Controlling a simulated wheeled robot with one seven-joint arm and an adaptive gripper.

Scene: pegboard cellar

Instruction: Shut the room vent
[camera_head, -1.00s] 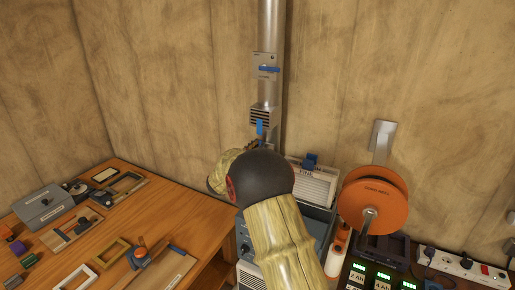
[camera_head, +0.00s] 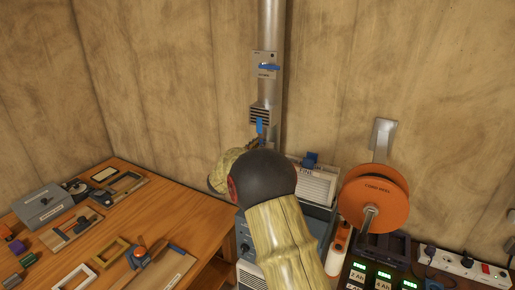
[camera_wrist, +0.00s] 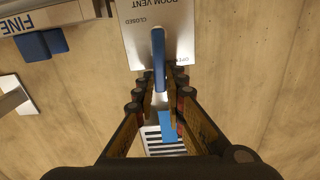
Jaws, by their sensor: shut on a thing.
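The room vent plate (camera_wrist: 165,20) is a pale panel at the top of the wrist view, its lettering upside down. It reads CLOSED on the left and OPEN on the right. A blue lever (camera_wrist: 158,45) runs straight up and down in the picture between these words. My gripper (camera_wrist: 160,88) is shut on the lever's near end. In the head view my arm hides the plate, the lever and most of the gripper. A louvred grille (camera_head: 261,113) with a blue strip (camera_head: 259,126) is on the pipe above; it also shows in the wrist view (camera_wrist: 165,150).
A second plate with a blue handle (camera_head: 268,67) sits higher on the metal pipe (camera_head: 271,25). A white box with a blue tab (camera_head: 318,183) and an orange cord reel (camera_head: 374,190) stand right of my arm. A wooden bench (camera_head: 190,215) with small items is at left.

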